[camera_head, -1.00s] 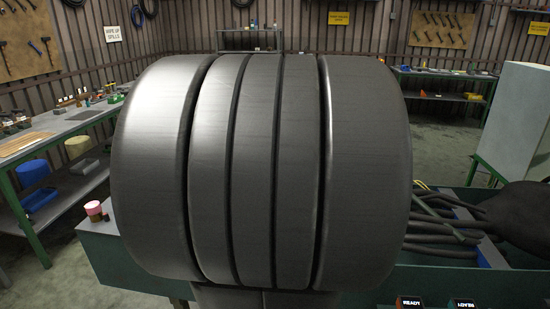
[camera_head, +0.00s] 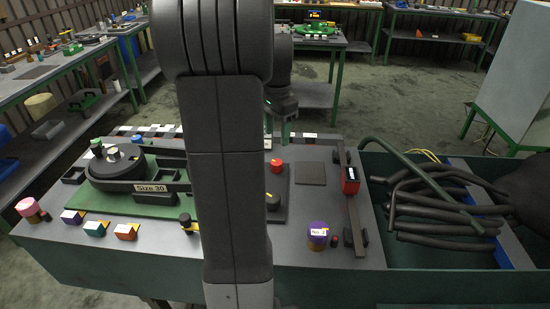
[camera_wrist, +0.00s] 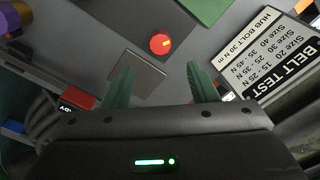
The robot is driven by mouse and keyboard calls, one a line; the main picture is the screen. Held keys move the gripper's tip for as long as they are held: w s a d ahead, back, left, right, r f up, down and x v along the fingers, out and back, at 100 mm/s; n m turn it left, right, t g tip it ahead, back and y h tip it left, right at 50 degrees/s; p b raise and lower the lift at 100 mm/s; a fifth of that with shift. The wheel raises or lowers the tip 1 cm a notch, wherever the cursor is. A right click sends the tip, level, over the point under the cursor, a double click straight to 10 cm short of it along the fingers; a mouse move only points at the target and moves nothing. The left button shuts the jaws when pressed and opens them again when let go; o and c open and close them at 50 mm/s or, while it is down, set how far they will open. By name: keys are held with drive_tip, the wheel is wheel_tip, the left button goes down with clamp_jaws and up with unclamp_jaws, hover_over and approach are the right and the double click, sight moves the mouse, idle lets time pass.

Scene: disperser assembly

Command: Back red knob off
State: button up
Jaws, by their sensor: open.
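The red knob (camera_head: 277,166) sits on a dark plate on the grey bench top, just right of my arm in the head view. In the wrist view the red knob (camera_wrist: 160,43) is a round red disc with a yellow mark, beyond and roughly between my fingertips. My gripper (camera_wrist: 160,70) has two green fingers spread wide with nothing between them. In the head view my gripper (camera_head: 288,128) hangs behind my arm, above the far part of the bench, apart from the knob.
A black wheel (camera_head: 117,163) stands on a green base at left. A dark square pad (camera_head: 311,173) lies right of the knob. A red box (camera_head: 350,180) stands on a rail. A purple container (camera_head: 318,236) is in front. Black hoses (camera_head: 440,205) fill the right tray.

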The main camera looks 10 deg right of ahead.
sight(277, 162)
wheel_tip(277, 162, down, 10)
drive_tip(key=shift+f, duration=0.1)
idle(0.4)
drive_tip(key=c, duration=1)
